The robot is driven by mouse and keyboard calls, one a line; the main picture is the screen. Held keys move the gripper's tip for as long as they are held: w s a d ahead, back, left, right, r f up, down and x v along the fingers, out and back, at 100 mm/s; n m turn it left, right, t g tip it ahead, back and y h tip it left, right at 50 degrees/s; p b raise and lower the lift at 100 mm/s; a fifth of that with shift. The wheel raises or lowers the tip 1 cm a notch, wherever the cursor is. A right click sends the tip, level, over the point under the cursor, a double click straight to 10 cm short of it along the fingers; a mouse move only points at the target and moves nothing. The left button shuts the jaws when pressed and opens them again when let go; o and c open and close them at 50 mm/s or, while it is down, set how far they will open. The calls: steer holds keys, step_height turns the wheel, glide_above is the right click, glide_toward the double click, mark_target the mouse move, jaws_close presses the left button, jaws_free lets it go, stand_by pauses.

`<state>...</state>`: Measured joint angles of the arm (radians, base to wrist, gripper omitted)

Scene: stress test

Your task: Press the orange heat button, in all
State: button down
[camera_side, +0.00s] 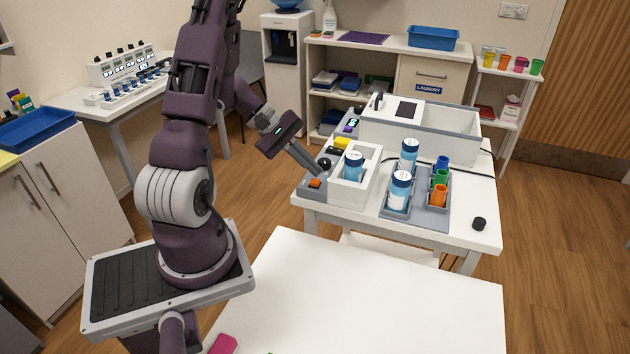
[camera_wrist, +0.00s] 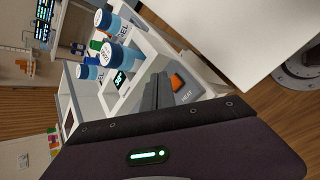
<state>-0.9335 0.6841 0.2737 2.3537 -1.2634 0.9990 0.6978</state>
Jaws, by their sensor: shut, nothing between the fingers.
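The orange heat button (camera_side: 315,183) sits on a small grey panel at the near left corner of the white table. In the wrist view the orange button (camera_wrist: 176,83) shows beside the word HEAT. My gripper (camera_side: 319,173) is shut and empty, and points down at this panel. Its fingertips are close to the button, above and behind it in the side view. In the wrist view the shut fingers (camera_wrist: 162,84) lie just left of the button. I cannot tell whether they touch the panel.
A white holder (camera_side: 343,190) with a blue-capped bottle (camera_side: 353,166) stands right of the panel. A grey tray (camera_side: 430,219) holds more bottles and coloured cups. A white bath (camera_side: 451,133) stands behind. A black cap (camera_side: 479,224) lies at the right. The front table (camera_side: 370,300) is mostly clear.

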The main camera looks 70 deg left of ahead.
mark_target(311, 180)
steer(key=shift+f, duration=0.1)
steer(key=shift+f, duration=0.3)
steer(key=shift+f, duration=0.45)
stand_by(0.5)
stand_by(0.3)
steer(key=shift+r, duration=0.85)
steer(key=shift+r, duration=2.55)
